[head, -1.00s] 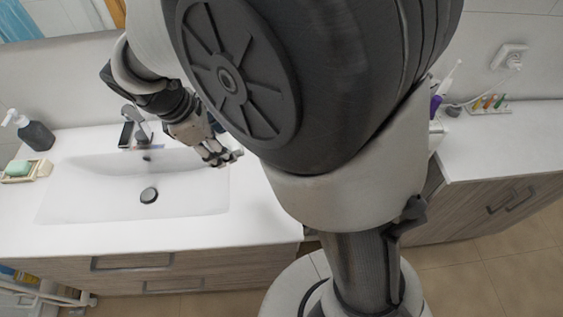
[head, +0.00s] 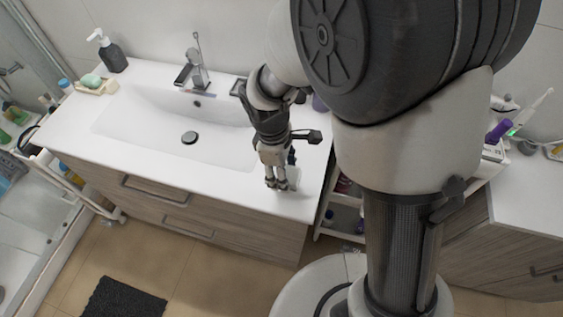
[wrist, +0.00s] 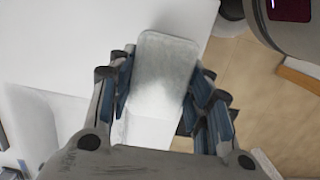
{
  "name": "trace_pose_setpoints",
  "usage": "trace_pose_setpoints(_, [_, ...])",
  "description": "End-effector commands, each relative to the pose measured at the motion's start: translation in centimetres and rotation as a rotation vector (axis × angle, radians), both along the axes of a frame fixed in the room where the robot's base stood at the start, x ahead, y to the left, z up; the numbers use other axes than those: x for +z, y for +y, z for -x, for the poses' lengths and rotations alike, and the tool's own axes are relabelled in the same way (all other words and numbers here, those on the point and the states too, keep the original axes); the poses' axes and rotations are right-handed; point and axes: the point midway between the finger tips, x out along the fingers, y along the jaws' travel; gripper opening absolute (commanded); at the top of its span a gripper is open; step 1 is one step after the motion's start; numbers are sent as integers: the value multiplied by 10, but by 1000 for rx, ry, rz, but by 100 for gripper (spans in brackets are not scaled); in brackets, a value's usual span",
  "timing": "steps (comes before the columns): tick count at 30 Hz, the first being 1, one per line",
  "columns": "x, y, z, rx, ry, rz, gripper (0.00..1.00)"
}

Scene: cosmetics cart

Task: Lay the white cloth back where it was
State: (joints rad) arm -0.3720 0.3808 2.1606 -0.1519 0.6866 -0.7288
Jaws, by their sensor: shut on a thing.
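My gripper (head: 282,186) points down over the right front part of the white counter, to the right of the sink basin. I cannot tell whether the cloth touches the counter. No other white cloth is clear in view.
The counter (head: 235,190) ends close by at the front and right. A slim white shelf cart (head: 340,215) stands beside it. A sink basin (head: 160,125) with tap (head: 192,72), a soap dispenser (head: 111,52) and a soap dish (head: 95,86) lie to the left.

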Motion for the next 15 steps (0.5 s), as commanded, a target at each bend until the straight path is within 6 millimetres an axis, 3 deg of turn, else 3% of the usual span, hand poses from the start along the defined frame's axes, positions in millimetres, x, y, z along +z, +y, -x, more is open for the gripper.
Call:
trace_pose_setpoints(3, [-17,0,0,0,0,0,18])
trace_pose_setpoints(8, [-26,0,0,0,0,0,18])
trace_pose_setpoints(15, [-61,0,0,0,1,1,18])
